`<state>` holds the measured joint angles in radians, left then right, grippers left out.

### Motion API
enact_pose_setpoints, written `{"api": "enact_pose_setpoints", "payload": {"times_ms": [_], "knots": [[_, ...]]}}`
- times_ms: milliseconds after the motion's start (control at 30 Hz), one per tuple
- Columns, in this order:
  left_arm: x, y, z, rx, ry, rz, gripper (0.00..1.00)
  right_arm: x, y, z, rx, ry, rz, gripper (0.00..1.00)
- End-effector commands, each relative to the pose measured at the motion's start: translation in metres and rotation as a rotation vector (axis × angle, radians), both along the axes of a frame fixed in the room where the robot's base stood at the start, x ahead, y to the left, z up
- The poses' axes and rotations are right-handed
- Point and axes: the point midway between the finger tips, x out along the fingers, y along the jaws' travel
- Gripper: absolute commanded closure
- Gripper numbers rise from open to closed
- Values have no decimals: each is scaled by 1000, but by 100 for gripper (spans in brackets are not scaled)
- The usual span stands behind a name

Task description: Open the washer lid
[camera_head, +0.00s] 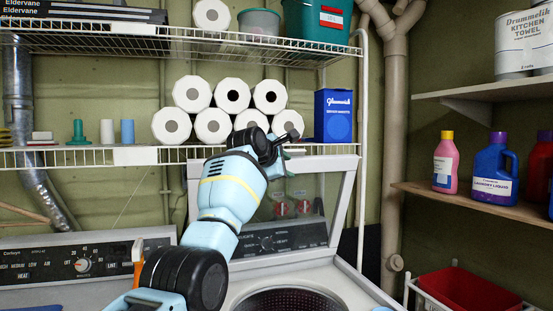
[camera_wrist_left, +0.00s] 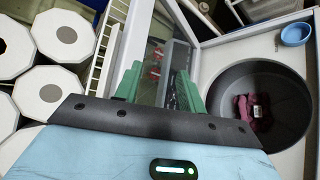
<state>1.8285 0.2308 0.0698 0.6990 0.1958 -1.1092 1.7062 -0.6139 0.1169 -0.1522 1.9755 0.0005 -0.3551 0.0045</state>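The washer lid (camera_head: 347,200) is a white frame with a glass pane. It stands raised, tilted up in front of the shelf, and the washer tub (camera_head: 290,299) below is uncovered. My left gripper (camera_head: 287,142) is at the lid's top edge, partly hidden behind its own wrist. In the left wrist view its green fingers (camera_wrist_left: 160,92) are apart, with the lid (camera_wrist_left: 134,35) just beyond them; I cannot tell whether they touch it. The dark tub (camera_wrist_left: 230,78) there holds a reddish cloth (camera_wrist_left: 258,112). My right gripper is not in view.
A wire shelf (camera_head: 85,157) with paper rolls (camera_head: 213,126) and a blue box (camera_head: 333,115) is close behind the gripper. A dryer panel (camera_head: 75,262) is at left. Detergent bottles (camera_head: 494,170) stand on the right shelf. A blue bowl (camera_wrist_left: 296,34) sits beside the tub.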

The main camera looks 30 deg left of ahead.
Motion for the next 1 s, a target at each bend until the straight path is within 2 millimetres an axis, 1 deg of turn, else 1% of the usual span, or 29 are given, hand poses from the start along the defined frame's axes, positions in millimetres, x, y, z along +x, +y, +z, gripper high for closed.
{"api": "enact_pose_setpoints", "payload": {"times_ms": [33,200,400,600,867,933,967,1000], "knots": [[-6,0,6,1,-7,0,60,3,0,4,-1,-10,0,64],[-22,0,11,1,-7,0,60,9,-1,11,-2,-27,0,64],[-36,-1,15,1,-4,0,60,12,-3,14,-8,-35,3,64],[-42,-1,16,0,-2,1,60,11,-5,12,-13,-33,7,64],[-42,-1,15,0,-1,0,60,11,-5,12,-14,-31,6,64],[-41,1,13,5,-1,3,69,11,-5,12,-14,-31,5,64],[-41,5,11,15,-2,7,73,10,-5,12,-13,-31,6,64],[-40,13,5,37,-3,18,78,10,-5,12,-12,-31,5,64]]}}
